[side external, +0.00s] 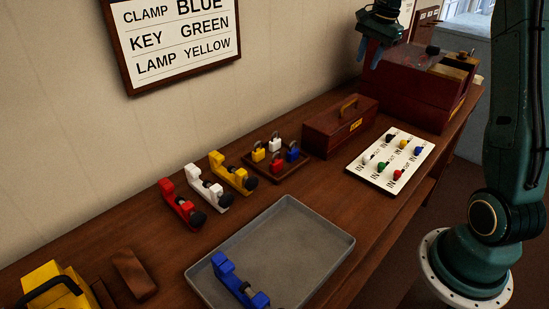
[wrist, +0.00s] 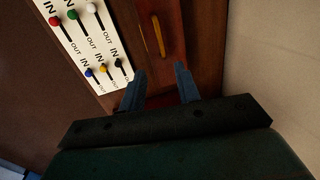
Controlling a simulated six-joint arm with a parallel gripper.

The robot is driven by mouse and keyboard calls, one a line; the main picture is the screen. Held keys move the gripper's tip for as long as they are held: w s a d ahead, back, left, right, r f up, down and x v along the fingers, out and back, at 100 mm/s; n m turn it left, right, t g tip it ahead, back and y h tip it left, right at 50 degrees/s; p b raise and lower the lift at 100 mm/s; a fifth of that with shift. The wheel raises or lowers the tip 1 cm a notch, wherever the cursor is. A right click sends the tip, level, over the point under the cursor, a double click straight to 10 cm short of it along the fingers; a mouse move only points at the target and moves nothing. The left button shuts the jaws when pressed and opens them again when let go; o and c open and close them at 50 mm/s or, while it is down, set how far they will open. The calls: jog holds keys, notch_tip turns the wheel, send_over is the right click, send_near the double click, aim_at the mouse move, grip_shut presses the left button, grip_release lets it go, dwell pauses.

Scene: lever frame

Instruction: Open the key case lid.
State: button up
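A dark red box (side external: 335,128) with a brass handle on its lid and a small yellow label stands on the bench and looks like the key case. Its lid is shut. In the wrist view the box (wrist: 172,60) and its handle (wrist: 158,35) lie ahead of my fingers. My gripper (side external: 370,57) is above and to the right of the box in the side view, clear of it. In the wrist view my gripper (wrist: 160,82) has its two blue-grey fingers spread with nothing between them.
A white lever panel (side external: 380,175) with coloured knobs lies beside the box. A larger red cabinet (side external: 400,95) stands behind. Padlocks on a wooden board (side external: 275,172), several clamps and a grey tray (side external: 330,236) holding a blue clamp (side external: 237,279) are nearer. The wall is close behind.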

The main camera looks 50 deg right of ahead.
aim_at(351, 102)
jog(key=w+f, duration=0.1)
jog(key=f, duration=0.8)
jog(key=w+f, duration=0.1)
jog(key=f, duration=0.3)
jog(key=shift+w+f, duration=0.15)
jog(key=shift+w, duration=0.15)
jog(key=shift+c, duration=0.2)
grip_shut()
